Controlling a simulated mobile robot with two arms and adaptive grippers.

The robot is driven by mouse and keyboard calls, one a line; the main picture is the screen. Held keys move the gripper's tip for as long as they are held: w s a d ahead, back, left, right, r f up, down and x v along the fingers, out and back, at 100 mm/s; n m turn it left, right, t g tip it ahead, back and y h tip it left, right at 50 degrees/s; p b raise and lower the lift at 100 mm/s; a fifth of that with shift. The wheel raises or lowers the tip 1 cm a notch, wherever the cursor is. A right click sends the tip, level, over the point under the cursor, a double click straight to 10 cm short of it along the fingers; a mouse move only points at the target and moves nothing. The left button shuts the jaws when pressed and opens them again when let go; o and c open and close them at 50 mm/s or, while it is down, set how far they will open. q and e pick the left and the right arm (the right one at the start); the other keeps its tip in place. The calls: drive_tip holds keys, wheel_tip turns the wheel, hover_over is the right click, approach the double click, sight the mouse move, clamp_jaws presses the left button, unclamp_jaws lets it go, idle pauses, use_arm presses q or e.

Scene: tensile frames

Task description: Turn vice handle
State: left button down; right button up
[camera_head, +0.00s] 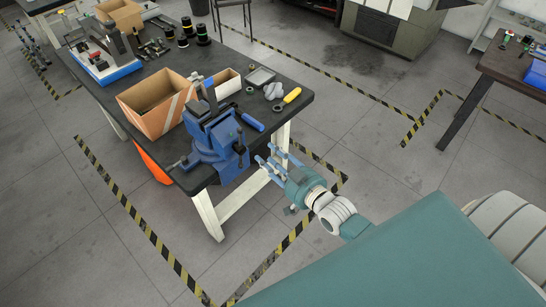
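A blue bench vice (214,138) stands at the near corner of a dark-topped workbench (298,98). Its dark handle (240,144) shows as a thin bar on the right side of the vice, facing my gripper. My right gripper (265,157) is just right of the vice, beyond the bench edge, with its fingers pointing left toward the handle. The fingers look spread apart, with nothing between them. A small gap seems to separate them from the handle. My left gripper is not in view.
An open cardboard box (152,103) is close behind the vice. A blue-handled tool (252,122) and a yellow-handled tool (288,98) lie near it on the bench. A second table (500,66) stands at right. Floor between the tables is clear.

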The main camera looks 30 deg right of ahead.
drive_tip(key=shift+s+d+r, duration=0.1)
drive_tip(key=shift+s+r, duration=0.05)
drive_tip(key=shift+s, duration=0.4)
drive_tip(key=v, duration=1.2)
drive_tip(key=shift+p, duration=0.35)
